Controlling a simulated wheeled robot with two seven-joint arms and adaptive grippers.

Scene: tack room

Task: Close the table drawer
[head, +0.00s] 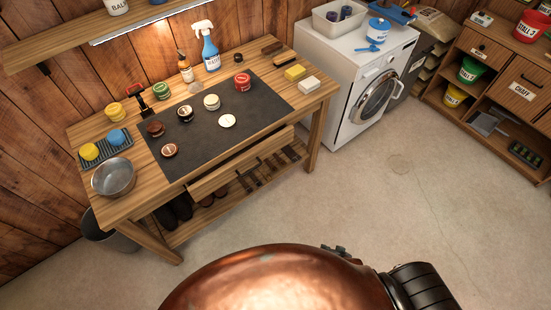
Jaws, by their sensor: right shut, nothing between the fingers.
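The wooden work table (83,133) stands against the plank wall at left. Its drawer (215,180) sits under the front edge of the top and is pulled out some way. A dark gap shows between the drawer front and the tabletop. A dark handle is on the drawer front. My right gripper (337,251) shows only as a small dark piece at the bottom middle, mostly hidden behind my copper-coloured body part. It is shut and empty, apart from the drawer, with floor between. My left gripper is not in view.
A dark mat (190,142) with several tins lies on the tabletop. Below is a slatted shelf (209,212) with boots and brushes. A grey bucket (103,235) stands at the left leg, a washing machine (345,75) at right. The floor (360,205) in front is clear.

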